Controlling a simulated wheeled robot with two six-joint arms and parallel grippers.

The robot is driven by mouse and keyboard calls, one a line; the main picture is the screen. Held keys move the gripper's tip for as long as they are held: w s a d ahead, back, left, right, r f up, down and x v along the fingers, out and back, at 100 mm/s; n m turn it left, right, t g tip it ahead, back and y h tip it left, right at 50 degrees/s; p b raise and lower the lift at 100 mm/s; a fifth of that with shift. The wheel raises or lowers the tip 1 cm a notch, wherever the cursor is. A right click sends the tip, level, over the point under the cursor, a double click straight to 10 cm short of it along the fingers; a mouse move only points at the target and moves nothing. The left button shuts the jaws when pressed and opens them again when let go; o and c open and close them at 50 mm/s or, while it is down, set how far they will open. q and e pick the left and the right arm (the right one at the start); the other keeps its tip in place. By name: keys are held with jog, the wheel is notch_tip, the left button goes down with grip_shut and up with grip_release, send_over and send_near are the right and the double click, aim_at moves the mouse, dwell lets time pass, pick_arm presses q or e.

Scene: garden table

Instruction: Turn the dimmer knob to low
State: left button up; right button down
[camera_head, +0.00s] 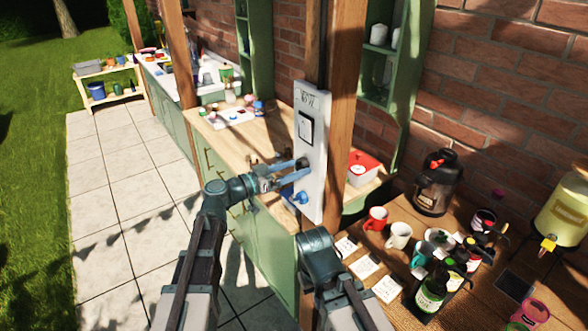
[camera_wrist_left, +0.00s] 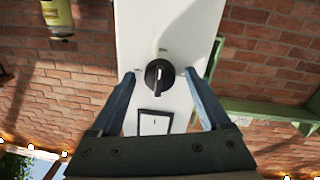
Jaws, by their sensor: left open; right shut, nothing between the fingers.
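The dimmer knob (camera_wrist_left: 159,78) is round and black, with a raised grip bar, on a white panel (camera_head: 310,118). In the left wrist view the bar stands upright, its pale mark at the top; the small labels around it are unreadable. My left gripper (camera_wrist_left: 159,73) is open, one blue finger on each side of the knob with gaps between. In the head view the knob (camera_head: 301,163) is dark and partly covered by my left gripper (camera_head: 297,171). My right gripper (camera_head: 316,238) is lower, in front of the panel's bottom end, and shut; its fingers are hard to make out.
A rectangular switch (camera_head: 305,129) sits above the knob on the panel, which is fixed to a wooden post (camera_head: 345,100). A wooden counter (camera_head: 225,140) lies behind. Mugs (camera_head: 376,218), a dark urn (camera_head: 437,180) and a green bottle (camera_head: 431,292) crowd the table at right.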

pick_arm(q)
grip_shut()
dwell(0.4)
jog(key=shift+n, duration=0.3)
jog(key=n, duration=0.6)
jog(key=n+t+b, duration=0.1)
jog(key=n, duration=0.6)
jog(key=shift+s+d, duration=0.15)
jog(key=shift+n, duration=2.4)
